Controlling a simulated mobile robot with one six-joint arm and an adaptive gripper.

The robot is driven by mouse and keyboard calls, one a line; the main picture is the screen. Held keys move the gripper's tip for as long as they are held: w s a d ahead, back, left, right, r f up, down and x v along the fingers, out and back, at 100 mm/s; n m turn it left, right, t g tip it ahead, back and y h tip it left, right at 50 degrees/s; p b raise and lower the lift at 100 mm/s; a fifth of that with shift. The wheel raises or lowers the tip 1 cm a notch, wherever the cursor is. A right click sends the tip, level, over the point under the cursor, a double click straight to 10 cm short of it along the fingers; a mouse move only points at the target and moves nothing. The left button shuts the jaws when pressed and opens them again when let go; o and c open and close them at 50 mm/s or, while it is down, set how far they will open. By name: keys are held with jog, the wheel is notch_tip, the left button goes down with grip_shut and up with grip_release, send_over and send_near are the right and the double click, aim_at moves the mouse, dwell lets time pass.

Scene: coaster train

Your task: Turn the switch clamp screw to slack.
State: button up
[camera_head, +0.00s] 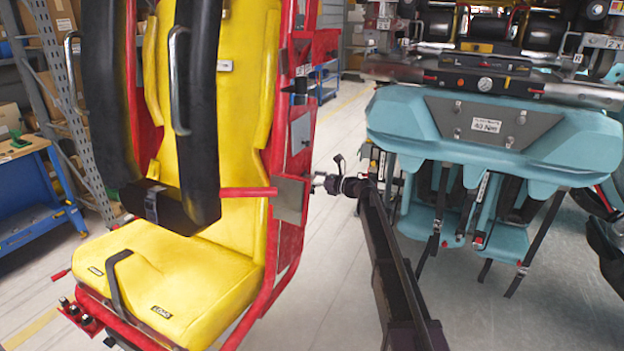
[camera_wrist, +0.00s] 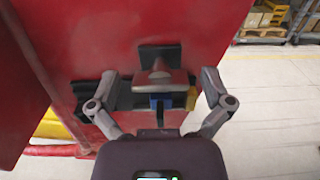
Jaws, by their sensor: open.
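In the wrist view, a grey T-shaped clamp screw head (camera_wrist: 162,79) sits on a black bracket (camera_wrist: 122,97) on the red side panel. A small blue block (camera_wrist: 160,101) is just below it, with a yellowish part to its right. My gripper (camera_wrist: 159,84) is open, with one finger on each side of the screw head. Both fingers look apart from it; how far the tips are from the panel is unclear. In the head view my gripper (camera_head: 322,183) is beside the red side of the yellow seat; the screw is too small to make out there.
The yellow seat (camera_head: 190,265) with black restraints stands left of my arm. A red bar (camera_head: 248,192) sticks out across it. A teal seat unit (camera_head: 495,145) with hanging straps is at the right. A blue workbench (camera_head: 40,200) stands far left.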

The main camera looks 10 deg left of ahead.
jog(key=c, duration=1.1)
jog(key=shift+n, duration=0.3)
jog(key=n, duration=0.5)
jog(key=shift+n, duration=0.4)
jog(key=n, duration=0.6)
